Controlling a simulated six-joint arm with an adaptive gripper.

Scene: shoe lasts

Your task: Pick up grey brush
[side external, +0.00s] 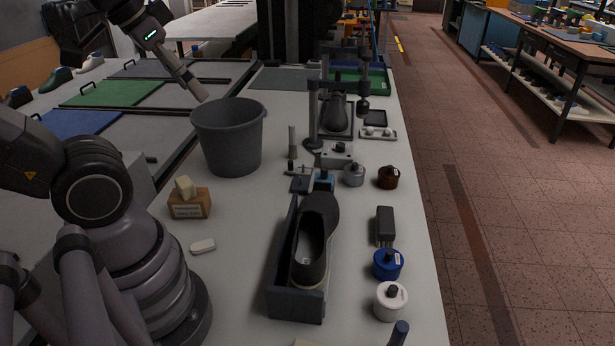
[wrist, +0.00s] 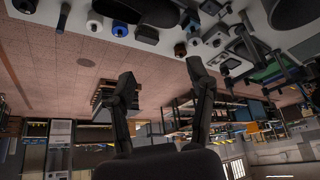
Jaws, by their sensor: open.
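The grey brush (side external: 385,222) is a small dark block with bristles at its near end. It lies on the right side of the white bench in the side external view, behind the blue-lidded jar. It also shows at the top of the wrist view (wrist: 148,33). My gripper (side external: 199,93) is raised above the bench, up and left of the grey bucket, far from the brush. In the wrist view its two fingers (wrist: 159,70) are spread apart, with nothing between them.
A shoe (side external: 317,225) in a dark tray (side external: 297,305) lies left of the brush. A blue jar (side external: 388,265), white jar (side external: 390,301) and brown jar (side external: 388,177) stand close by. A grey bucket (side external: 229,140) stands between my gripper and the brush.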

